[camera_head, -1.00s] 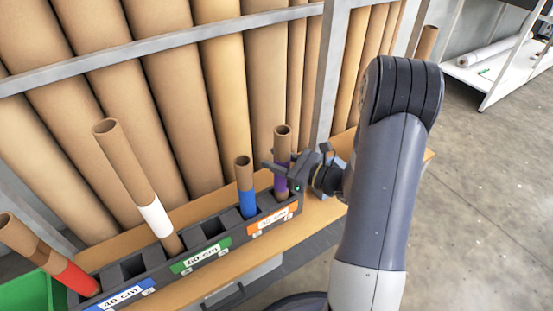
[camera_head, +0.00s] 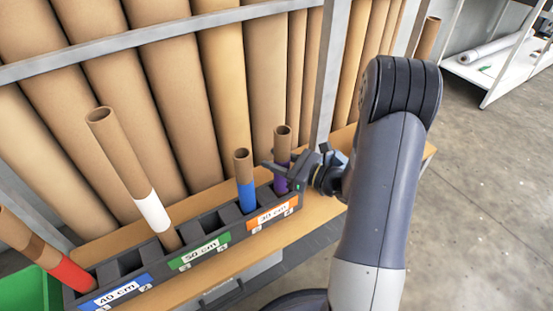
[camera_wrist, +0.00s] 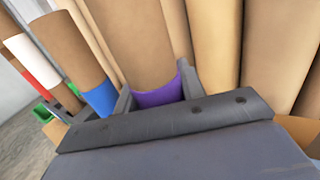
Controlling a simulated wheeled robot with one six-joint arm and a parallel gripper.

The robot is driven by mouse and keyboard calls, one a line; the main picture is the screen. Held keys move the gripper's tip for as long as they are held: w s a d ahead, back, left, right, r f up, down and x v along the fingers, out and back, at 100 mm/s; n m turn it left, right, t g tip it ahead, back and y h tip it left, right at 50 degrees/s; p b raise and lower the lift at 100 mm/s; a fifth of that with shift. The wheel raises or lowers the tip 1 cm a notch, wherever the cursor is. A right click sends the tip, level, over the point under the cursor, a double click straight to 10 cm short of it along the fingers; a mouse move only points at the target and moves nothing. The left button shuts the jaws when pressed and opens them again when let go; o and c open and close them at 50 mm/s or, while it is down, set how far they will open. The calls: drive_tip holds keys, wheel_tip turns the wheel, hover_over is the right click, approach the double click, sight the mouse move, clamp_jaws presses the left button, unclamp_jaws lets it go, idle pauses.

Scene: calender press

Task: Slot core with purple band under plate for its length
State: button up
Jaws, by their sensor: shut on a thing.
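The brown cardboard core with the purple band (camera_head: 283,142) stands upright at the right end of the dark slotted rack (camera_head: 118,264), behind the orange 30 cm plate (camera_head: 273,214). My gripper (camera_head: 281,172) is shut on it around the purple band. In the wrist view the purple band (camera_wrist: 158,96) sits between the two fingers (camera_wrist: 158,100), and the core rises above them. The core's lower end is hidden by the rack and gripper, so I cannot tell whether it touches the slot floor.
A blue-banded core (camera_head: 245,180) stands just left of it. A white-banded core (camera_head: 122,155) and a red-banded core (camera_head: 45,255) lean further left. Green (camera_head: 200,252) and blue (camera_head: 117,293) plates mark other rack sections. Tall tubes (camera_head: 220,90) stand behind a metal rail (camera_head: 150,41).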

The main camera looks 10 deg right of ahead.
drive_tip(key=shift+f+b, duration=0.5)
drive_tip(key=shift+f, duration=0.2)
drive_tip(key=o, duration=1.2)
drive_tip(key=shift+c, duration=0.2)
drive_tip(key=shift+s+d, duration=0.1)
drive_tip(key=shift+d, duration=0.05)
drive_tip(key=p+v, duration=0.1)
drive_tip(key=v, duration=0.9)
drive_tip(key=shift+s+d+p, duration=0.2)
drive_tip(key=shift+p, duration=0.15)
drive_tip(key=shift+w+a, duration=0.1)
drive_tip(key=x, duration=0.7)
drive_tip(key=b+x, duration=0.1)
drive_tip(key=x, duration=0.2)
drive_tip(key=shift+w+a+r, duration=0.2)
drive_tip(key=shift+a+r, duration=0.05)
drive_tip(key=shift+r, duration=0.1)
drive_tip(key=shift+f, duration=0.15)
